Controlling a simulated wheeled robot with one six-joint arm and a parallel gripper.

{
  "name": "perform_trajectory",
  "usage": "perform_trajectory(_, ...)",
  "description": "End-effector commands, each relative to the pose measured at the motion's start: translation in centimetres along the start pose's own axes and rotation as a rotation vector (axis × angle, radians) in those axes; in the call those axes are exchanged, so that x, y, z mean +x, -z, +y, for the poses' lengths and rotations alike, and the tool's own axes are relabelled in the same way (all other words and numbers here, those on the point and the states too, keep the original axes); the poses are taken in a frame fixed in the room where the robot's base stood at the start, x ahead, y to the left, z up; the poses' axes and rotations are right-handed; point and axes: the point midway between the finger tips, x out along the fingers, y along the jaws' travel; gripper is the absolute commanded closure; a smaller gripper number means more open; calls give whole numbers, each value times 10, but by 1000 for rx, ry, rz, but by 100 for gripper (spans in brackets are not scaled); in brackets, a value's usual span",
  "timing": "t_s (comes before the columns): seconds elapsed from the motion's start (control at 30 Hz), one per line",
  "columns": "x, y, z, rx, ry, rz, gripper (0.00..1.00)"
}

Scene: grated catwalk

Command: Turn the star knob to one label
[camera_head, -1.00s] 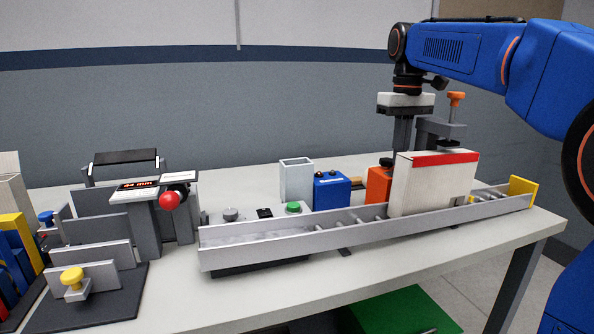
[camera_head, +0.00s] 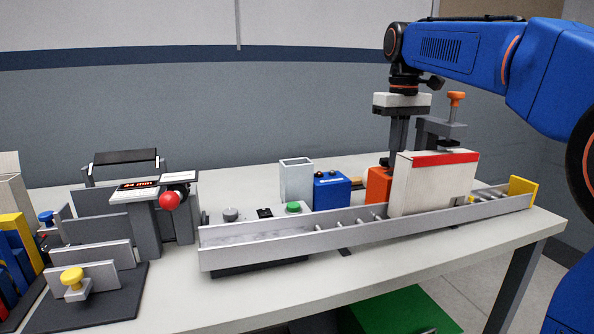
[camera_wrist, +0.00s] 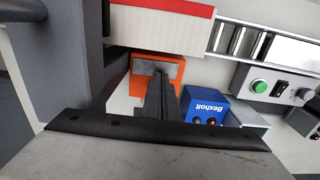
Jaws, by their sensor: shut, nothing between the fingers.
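My gripper (camera_head: 397,135) points down behind the white box with a red top edge, its fingers shut and empty. In the wrist view the shut fingers (camera_wrist: 160,85) reach over the orange block (camera_wrist: 142,80), which has a grey patch on top; contact cannot be told. The orange block (camera_head: 379,185) is partly hidden by the white box (camera_head: 435,185) in the head view. Which knob is the star knob is not clear. A yellow lobed knob (camera_head: 72,277) is at front left, an orange knob (camera_head: 456,98) tops a grey clamp, and a grey dial (camera_head: 231,214) sits on the panel. No knob labels are readable.
A roller conveyor (camera_head: 280,240) with raised rails runs along the table front. A blue box (camera_head: 331,190) and an open grey box (camera_head: 296,180) stand behind it, left of my gripper. The clamp (camera_head: 440,130) stands close on the right. A green button (camera_head: 293,208) is on the panel.

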Motion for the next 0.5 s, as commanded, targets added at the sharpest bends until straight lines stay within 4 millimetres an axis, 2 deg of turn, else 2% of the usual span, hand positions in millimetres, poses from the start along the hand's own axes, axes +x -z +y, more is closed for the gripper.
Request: perform_trajectory(0.5, 0, 2, -12, -1, 0, 0, 100)
